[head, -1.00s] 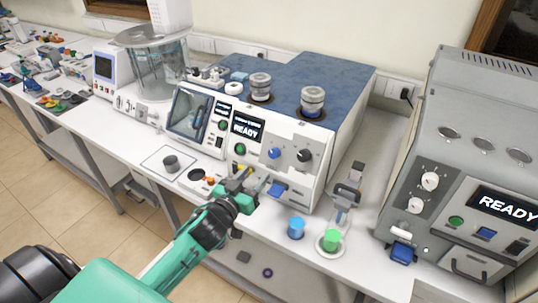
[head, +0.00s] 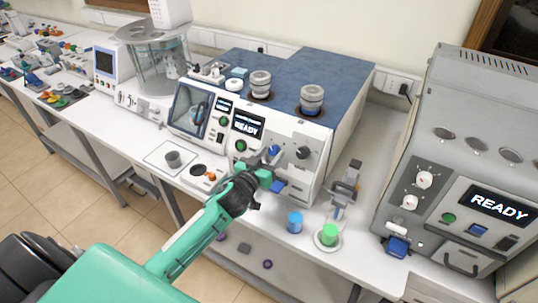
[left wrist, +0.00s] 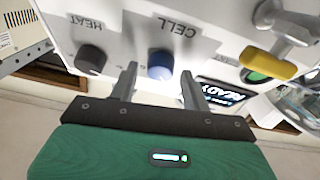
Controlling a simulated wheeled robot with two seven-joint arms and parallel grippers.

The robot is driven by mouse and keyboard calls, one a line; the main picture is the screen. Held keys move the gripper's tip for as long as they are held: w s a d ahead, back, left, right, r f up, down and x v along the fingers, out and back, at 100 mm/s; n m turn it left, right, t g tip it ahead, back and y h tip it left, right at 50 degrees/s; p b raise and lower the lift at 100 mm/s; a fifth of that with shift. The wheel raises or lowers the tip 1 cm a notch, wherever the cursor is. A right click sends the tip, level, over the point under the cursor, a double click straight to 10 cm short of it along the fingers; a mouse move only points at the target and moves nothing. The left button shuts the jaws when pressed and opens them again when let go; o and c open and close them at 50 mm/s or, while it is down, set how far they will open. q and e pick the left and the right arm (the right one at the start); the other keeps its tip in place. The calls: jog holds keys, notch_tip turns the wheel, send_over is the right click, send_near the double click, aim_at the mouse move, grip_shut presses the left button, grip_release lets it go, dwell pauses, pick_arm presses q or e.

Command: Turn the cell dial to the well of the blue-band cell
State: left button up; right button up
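The blue cell dial (head: 274,150) is on the front panel of the white, blue-topped machine. In the left wrist view the dial (left wrist: 160,64) sits under the word CELL, which appears upside down. My left gripper (head: 266,163) is just in front of the panel, by the dial. In the left wrist view its open fingers (left wrist: 160,72) appear one on each side of the dial; contact is not visible. Two metal cells stand in wells on top: a left one (head: 260,84) and a right one (head: 312,97), which seems to have a blue band low down. My right gripper is not in view.
A black HEAT dial (left wrist: 91,59) is beside the cell dial. A yellow-handled part (left wrist: 268,62) sticks out on the other side. The machine's screen (head: 248,126) reads READY.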

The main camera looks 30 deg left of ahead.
pick_arm(q)
jog(key=c, duration=0.8)
jog(key=shift+m+h, duration=0.3)
jog(key=shift+m, duration=0.3)
jog(key=m+h+p, duration=0.1)
jog(key=m, duration=0.1)
jog(key=m+h+p, duration=0.1)
jog(key=m, duration=0.1)
jog(key=m+g, duration=0.1)
jog(key=m, duration=0.1)
jog(key=shift+a+r+h+p, duration=0.25)
jog(key=shift+h+p, duration=0.15)
jog(key=m+g+h+p, duration=0.1)
jog(key=m, duration=0.2)
jog(key=m+g+h+p, duration=0.1)
jog(key=m+p, duration=0.1)
jog(key=m, duration=0.1)
jog(key=shift+w+a+r+m, duration=0.15)
jog(key=shift+a+m, duration=0.05)
jog(key=shift+m, duration=0.1)
jog(key=m+g+p, duration=0.1)
jog(key=m, duration=0.1)
jog(key=shift+m+h+p, duration=0.3)
jog(key=shift+m, duration=0.1)
jog(key=shift+m+g, duration=0.8)
jog(key=shift+m, duration=0.5)
jog(key=o, duration=1)
